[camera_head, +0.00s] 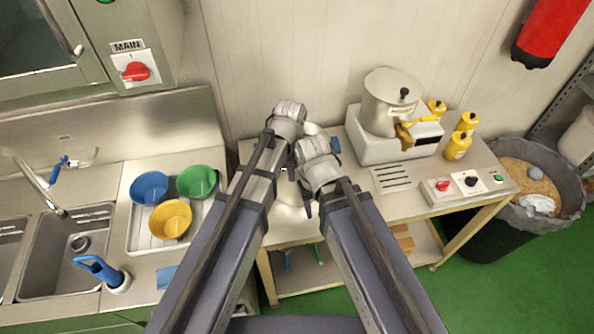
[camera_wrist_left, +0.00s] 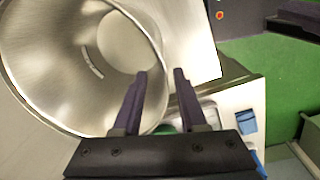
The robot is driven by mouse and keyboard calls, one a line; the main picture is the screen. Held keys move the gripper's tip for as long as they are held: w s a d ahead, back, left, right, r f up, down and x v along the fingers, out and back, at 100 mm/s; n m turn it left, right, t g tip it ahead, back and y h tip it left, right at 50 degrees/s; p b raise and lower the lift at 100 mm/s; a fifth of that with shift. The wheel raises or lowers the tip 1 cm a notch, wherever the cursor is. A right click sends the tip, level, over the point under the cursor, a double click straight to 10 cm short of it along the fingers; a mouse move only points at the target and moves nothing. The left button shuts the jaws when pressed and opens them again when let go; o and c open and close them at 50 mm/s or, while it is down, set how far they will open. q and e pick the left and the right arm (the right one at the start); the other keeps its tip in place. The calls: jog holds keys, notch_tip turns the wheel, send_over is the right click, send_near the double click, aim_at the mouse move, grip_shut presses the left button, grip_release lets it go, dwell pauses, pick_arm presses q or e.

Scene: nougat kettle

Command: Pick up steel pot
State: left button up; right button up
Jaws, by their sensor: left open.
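The steel pot (camera_wrist_left: 45,65) fills the left of the left wrist view, its open mouth facing the camera. My left gripper (camera_wrist_left: 160,74) is open, with its two dark fingers on either side of the pot's rim; I cannot tell whether they touch it. My left gripper (camera_head: 290,122) and right gripper (camera_head: 318,168) are close together there.
A lidded kettle (camera_head: 388,108) with a yellow tap stands right of the grippers, near yellow bottles (camera_head: 458,146) and a control box (camera_head: 458,189). Blue, green and yellow bowls (camera_head: 170,219) sit left by the sink (camera_head: 65,250). A bin (camera_head: 525,190) stands far right.

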pick_arm(q)
jog(key=shift+f+b, duration=2.55)
jog(key=shift+f, duration=0.2)
jog(key=shift+r, duration=0.1)
grip_shut()
